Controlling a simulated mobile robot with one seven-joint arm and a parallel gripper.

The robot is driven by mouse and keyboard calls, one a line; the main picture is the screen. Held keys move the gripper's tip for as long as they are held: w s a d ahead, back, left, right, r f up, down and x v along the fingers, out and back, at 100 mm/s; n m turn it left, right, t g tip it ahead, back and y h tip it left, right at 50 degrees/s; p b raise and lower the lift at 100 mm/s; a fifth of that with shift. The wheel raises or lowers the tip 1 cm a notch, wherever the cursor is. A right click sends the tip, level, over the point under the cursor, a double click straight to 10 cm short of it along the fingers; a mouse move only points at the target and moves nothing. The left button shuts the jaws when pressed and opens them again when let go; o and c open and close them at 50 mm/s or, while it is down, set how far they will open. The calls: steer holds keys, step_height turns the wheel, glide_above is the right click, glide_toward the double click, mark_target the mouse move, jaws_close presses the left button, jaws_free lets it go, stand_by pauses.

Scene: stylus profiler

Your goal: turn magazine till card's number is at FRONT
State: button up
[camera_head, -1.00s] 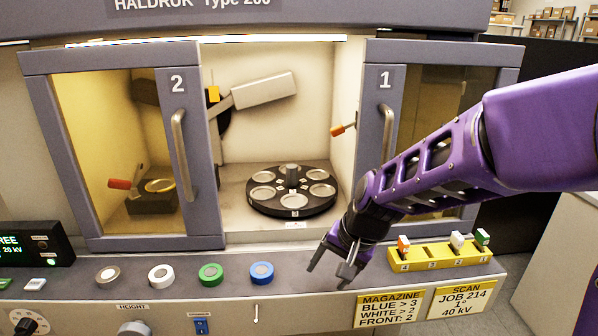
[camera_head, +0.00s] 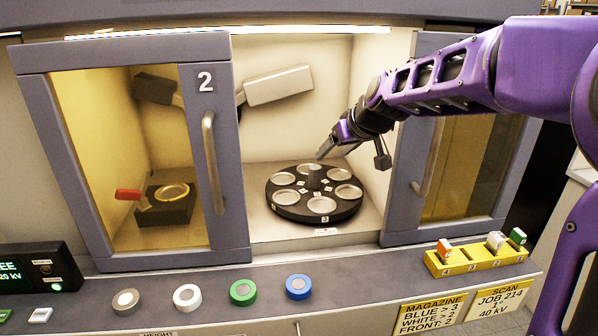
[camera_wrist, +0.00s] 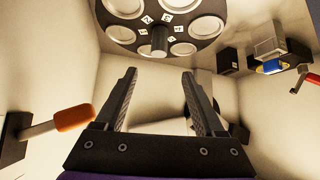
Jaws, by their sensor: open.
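The magazine (camera_head: 314,212) is a black disc with several round silver wells, small number tags and a central knob (camera_head: 315,175), in the open chamber. The tag at its front rim looks like 3. The card (camera_head: 432,313) reads MAGAZINE, BLUE > 3, WHITE > 2, FRONT: 2. My gripper (camera_head: 322,153) is inside the chamber, above and behind the knob in the head view, near the back right wall. In the wrist view my gripper (camera_wrist: 158,75) is open and empty, fingers apart, with the magazine (camera_wrist: 120,38) and its knob (camera_wrist: 159,40) beyond the fingertips. I see no contact.
Door 2 (camera_head: 208,160) stands left of the opening, door 1 (camera_head: 440,170) right. An orange-handled lever (camera_wrist: 75,118) is beside my gripper in the wrist view. Blue (camera_head: 298,287), green (camera_head: 243,292) and white (camera_head: 187,297) discs lie on the ledge, near a yellow rack (camera_head: 480,262).

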mark_target(312, 173)
steer(key=b+x, duration=0.1)
steer(key=x, duration=1.6)
steer(key=shift+w+b, duration=0.25)
steer(key=shift+b, duration=0.15)
jaws_close()
stand_by(0.6)
